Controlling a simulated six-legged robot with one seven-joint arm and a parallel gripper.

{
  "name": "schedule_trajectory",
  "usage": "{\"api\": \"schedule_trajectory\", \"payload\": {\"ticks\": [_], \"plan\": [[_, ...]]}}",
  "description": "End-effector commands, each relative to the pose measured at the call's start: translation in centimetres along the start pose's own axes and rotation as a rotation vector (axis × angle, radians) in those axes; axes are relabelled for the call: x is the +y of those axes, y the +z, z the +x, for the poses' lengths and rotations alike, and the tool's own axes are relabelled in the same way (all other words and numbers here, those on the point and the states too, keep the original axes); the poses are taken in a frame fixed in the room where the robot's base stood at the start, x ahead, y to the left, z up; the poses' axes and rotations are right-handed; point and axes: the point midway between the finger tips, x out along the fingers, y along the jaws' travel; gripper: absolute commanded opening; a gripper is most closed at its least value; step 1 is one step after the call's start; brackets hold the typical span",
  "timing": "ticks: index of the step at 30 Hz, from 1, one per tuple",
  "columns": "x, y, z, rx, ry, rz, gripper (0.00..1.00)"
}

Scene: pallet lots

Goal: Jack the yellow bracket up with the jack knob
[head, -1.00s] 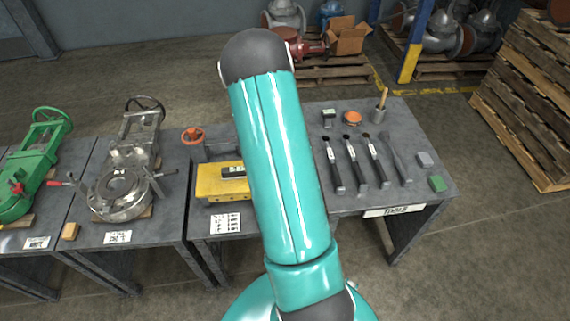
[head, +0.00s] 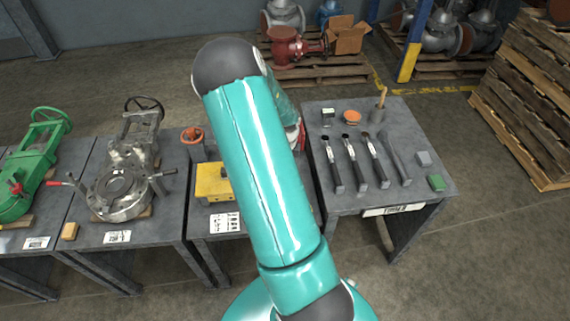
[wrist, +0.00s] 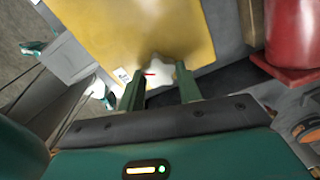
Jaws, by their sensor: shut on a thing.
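The yellow bracket (head: 212,183) sits on the middle grey bench in the head view, its right part hidden by my arm. In the wrist view the bracket (wrist: 140,35) fills the upper middle as a broad yellow face. A pale, lobed jack knob (wrist: 165,73) shows at its lower edge. My gripper (wrist: 160,84) has its two green fingers on either side of the knob and is shut on it. The fingers partly cover the knob. My gripper is hidden behind my arm in the head view.
An orange handwheel (head: 192,135) stands behind the bracket. A red part (wrist: 292,35) is close on the right in the wrist view. The tool bench (head: 350,205) on the right holds brushes and blocks. A steel valve (head: 120,190) stands on the left bench.

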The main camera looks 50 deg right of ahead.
Motion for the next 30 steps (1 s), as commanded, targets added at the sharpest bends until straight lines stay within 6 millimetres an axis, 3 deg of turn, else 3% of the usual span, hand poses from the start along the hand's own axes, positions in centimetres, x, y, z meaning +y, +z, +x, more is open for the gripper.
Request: {"api": "schedule_trajectory", "payload": {"ticks": [21, 30], "plan": [[0.23, 0.14, 0.00, 0.000, -0.006, 0.670, 0.12], [0.29, 0.17, 0.04, 0.001, -0.008, 0.870, 0.12]]}}
